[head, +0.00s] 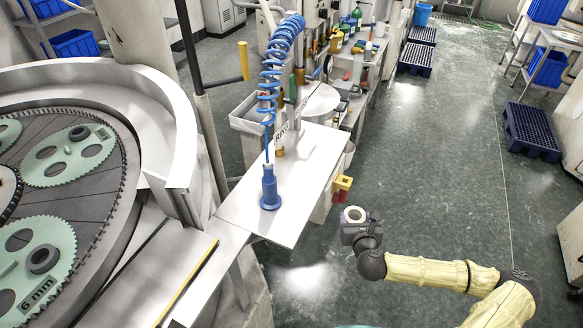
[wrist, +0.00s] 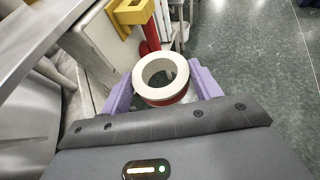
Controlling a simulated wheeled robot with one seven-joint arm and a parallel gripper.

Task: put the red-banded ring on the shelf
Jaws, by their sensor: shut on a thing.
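The red-banded ring is a pale ring with a red band round its side. In the wrist view the ring (wrist: 181,99) sits between the two purple fingers of my gripper (wrist: 160,88), which is shut on it. In the head view the ring (head: 355,214) shows as a small pale ring at my gripper (head: 355,222), right of the metal table and above the floor. Several shelves are in view, including a rack (head: 553,39) with blue bins at the upper right; I cannot tell which one the task means.
A metal table (head: 301,196) with a blue air tool (head: 269,188) on a coiled hose stands left of my gripper. A yellow and red fixture (head: 342,187) is close by. The lapping machine (head: 150,85) fills the left. Dark blue pallets (head: 530,131) lie right; the middle floor is clear.

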